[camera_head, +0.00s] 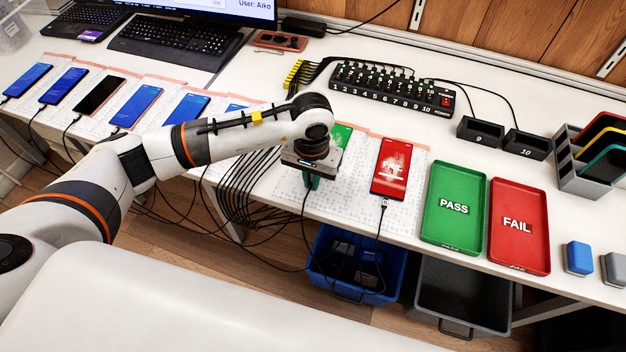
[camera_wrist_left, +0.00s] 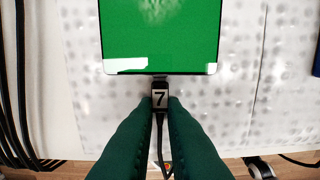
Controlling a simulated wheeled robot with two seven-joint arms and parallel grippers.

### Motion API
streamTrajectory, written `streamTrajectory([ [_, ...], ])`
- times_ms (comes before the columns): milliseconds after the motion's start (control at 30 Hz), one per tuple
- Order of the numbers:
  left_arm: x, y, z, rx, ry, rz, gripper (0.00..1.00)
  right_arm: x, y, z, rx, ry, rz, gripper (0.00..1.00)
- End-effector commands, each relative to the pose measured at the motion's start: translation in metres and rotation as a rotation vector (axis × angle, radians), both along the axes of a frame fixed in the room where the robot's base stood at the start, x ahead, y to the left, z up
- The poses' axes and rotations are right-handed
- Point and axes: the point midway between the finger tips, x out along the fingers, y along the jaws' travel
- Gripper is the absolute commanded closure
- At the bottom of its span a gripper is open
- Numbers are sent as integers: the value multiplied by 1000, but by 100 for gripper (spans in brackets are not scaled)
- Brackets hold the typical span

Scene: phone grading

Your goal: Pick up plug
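The plug (camera_wrist_left: 160,97), a small dark block with a white "7" label, sits at the bottom edge of a phone with a green screen (camera_wrist_left: 160,35) in the left wrist view. Its metal tip meets the phone's edge, and its cable runs down between my fingers. My left gripper (camera_wrist_left: 160,103) has its green fingertips against both sides of the plug. In the head view my left gripper (camera_head: 311,181) points down at the table's front edge, and my arm partly hides the green-screen phone (camera_head: 341,136). The plug is hidden there. My right gripper is not in view.
A red-screen phone (camera_head: 391,166) with its cable lies to the right. Beyond it are a green PASS tray (camera_head: 453,232) and a red FAIL tray (camera_head: 518,252). Several phones lie left. A numbered power hub (camera_head: 392,90) stands behind. Blue (camera_head: 334,240) and black bins are below the table.

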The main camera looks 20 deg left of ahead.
Motion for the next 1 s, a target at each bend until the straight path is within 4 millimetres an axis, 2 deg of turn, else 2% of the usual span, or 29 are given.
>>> streamTrajectory([
  [333, 0, 0, 0, 0, 0, 0, 100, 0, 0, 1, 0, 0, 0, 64],
  [533, 0, 0, 12, -1, 0, -1, 100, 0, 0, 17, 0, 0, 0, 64],
  [600, 2, 0, 24, -1, -7, -1, 100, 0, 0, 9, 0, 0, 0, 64],
  [800, 2, 0, 68, 0, -7, -1, 100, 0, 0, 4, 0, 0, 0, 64],
  [1000, 1, 0, 97, 1, -3, 0, 100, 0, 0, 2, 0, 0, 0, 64],
])
